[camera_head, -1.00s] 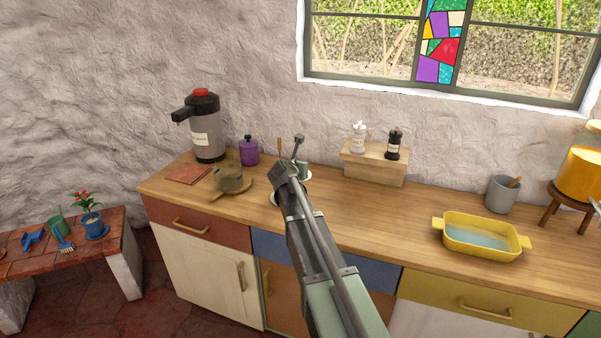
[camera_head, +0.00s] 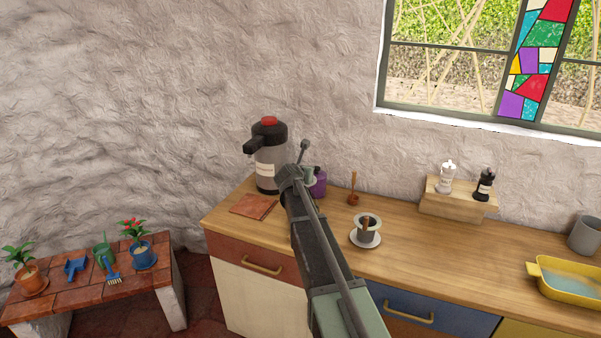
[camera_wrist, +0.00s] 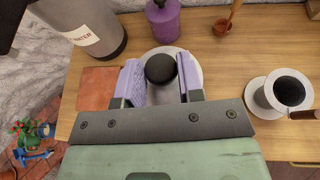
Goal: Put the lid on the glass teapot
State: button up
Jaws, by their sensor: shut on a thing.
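In the wrist view, the two purple fingers of my gripper (camera_wrist: 159,78) stand on either side of a round black knob (camera_wrist: 160,68). My gripper is shut on the lid. A pale round disc (camera_wrist: 190,62) shows around and behind the knob; I cannot tell if it is the lid's own plate or something below it. The glass teapot cannot be made out in either current view. In the head view my arm covers the counter left of the dripper, and my fingers are hidden.
A water dispenser (camera_head: 270,165) and purple jar (camera_head: 319,183) stand at the back. A reddish tile (camera_head: 254,204) lies at left.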

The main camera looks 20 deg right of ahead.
jog(key=shift+s+d+f, duration=0.1)
jog(key=shift+d+f, duration=0.05)
jog(key=shift+f, duration=0.15)
notch_tip(320, 180, down, 5)
jog(key=b, duration=0.5)
jog(key=shift+f+b, duration=0.25)
jog(key=shift+b, duration=0.2)
jog(key=shift+f, duration=0.2)
jog(key=shift+f+b, duration=0.1)
jog(key=shift+b, duration=0.2)
dwell(0.3)
jog(key=o, duration=1.5)
